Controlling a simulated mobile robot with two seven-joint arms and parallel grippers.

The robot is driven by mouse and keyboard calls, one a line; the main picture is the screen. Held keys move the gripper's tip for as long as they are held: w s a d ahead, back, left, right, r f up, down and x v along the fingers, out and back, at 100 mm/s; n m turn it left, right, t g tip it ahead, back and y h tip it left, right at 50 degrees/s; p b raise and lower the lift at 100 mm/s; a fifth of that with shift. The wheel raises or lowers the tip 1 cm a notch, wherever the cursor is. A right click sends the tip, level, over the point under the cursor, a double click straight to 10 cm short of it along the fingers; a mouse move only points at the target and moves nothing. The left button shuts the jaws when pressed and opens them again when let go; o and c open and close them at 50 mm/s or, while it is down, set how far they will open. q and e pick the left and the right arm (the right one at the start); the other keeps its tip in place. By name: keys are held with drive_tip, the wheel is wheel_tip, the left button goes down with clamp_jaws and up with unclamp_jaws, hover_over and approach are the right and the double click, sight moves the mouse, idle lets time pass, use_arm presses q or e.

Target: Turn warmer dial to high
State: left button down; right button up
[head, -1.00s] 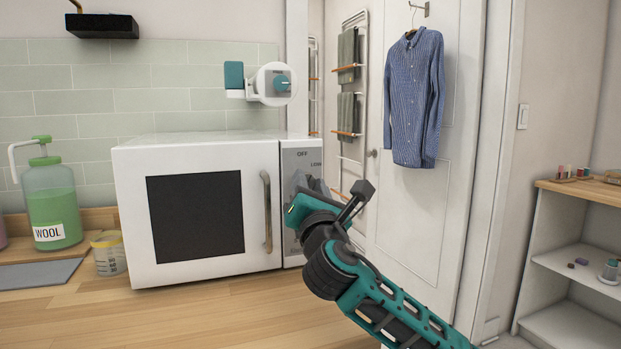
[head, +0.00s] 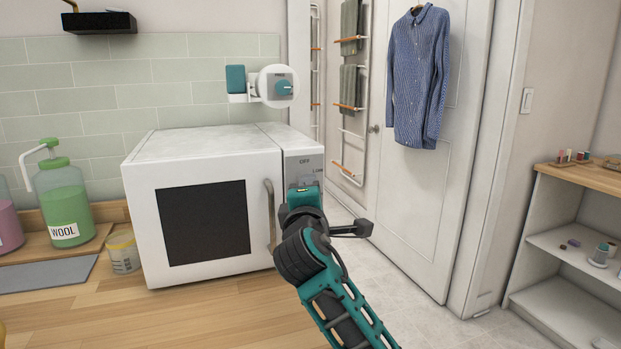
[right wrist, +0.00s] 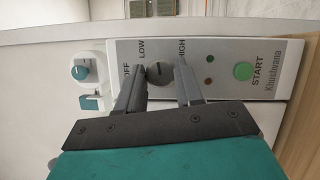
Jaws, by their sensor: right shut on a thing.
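The warmer (head: 205,158) is a white box with a dark window and a handle, standing on the wooden counter. Its grey control panel (head: 304,165) is on the right side of its front. In the right wrist view, the dark round dial (right wrist: 160,73) is on the panel with OFF, LOW and HIGH printed around it. My right gripper (right wrist: 160,80) has one finger on each side of the dial and is shut on it. In the head view my right gripper (head: 304,190) covers the dial. The dial's exact setting is hard to read. My left gripper is not in view.
A green START button (right wrist: 243,71) is on the same panel. A wall unit with a teal knob (head: 284,88) is above the warmer. A green WOOL bottle (head: 66,205) and a small tub (head: 122,251) stand left. Counter in front is clear.

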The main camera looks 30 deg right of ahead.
drive_tip(key=m+g+y+p, duration=0.1)
drive_tip(key=m+p, duration=0.2)
drive_tip(key=m+y+p, duration=0.1)
drive_tip(key=m+p, duration=0.2)
drive_tip(key=shift+r+m+g, duration=0.2)
drive_tip(key=shift+m+g, duration=0.1)
drive_tip(key=shift+g, duration=0.1)
idle(0.5)
drive_tip(key=o, duration=1)
